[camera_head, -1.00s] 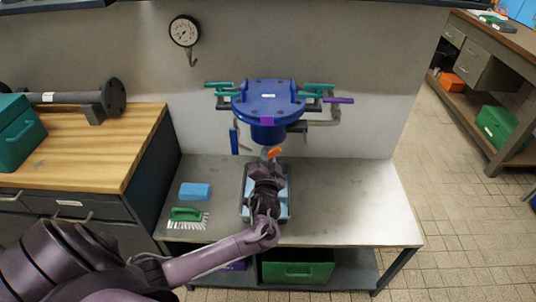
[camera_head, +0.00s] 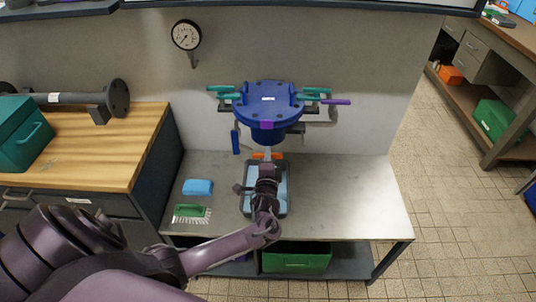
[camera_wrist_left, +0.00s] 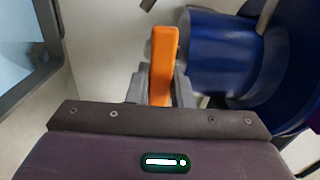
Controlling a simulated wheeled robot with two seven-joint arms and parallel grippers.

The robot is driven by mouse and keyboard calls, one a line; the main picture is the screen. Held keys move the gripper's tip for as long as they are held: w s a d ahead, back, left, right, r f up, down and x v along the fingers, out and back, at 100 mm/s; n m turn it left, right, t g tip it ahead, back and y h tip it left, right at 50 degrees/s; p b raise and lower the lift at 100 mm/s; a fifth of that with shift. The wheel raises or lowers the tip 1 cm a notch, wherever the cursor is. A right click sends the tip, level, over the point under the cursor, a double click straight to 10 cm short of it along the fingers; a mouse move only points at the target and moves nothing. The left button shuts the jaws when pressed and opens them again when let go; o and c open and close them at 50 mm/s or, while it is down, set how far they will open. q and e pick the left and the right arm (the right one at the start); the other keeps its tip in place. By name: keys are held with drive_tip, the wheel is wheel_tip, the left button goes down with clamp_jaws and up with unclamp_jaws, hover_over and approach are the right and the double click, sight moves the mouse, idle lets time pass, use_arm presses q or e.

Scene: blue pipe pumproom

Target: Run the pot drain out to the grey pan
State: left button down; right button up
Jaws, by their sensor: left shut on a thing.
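The blue pot (camera_head: 268,100) is fixed at the wall above the metal bench. An orange lever (camera_head: 258,156) shows below it, at the drain; it also shows in the left wrist view (camera_wrist_left: 163,62). My left gripper (camera_head: 267,168) is shut on this lever; its fingers (camera_wrist_left: 160,88) sit on both sides of it. The grey pan (camera_head: 284,188) lies on the bench under the gripper, with a pale blue inside. Its edge shows at upper left in the wrist view (camera_wrist_left: 45,45). My gripper hides part of the drain and pan; I cannot tell if liquid runs. My right gripper is out of view.
Teal levers (camera_head: 221,89) and a purple lever (camera_head: 337,102) surround the pot. A blue sponge (camera_head: 197,187) and a green brush (camera_head: 188,212) lie left of the pan. A gauge (camera_head: 187,35) hangs on the wall. The bench's right side is clear.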

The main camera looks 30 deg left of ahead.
use_arm(q)
drive_tip(key=shift+m, duration=0.3)
drive_tip(key=c, duration=1.6)
unclamp_jaws()
drive_tip(key=shift+o, duration=0.2)
drive_tip(key=v, duration=0.7)
drive_tip(key=shift+s, duration=0.4)
drive_tip(key=shift+d+f, duration=0.1)
drive_tip(key=shift+d, duration=0.1)
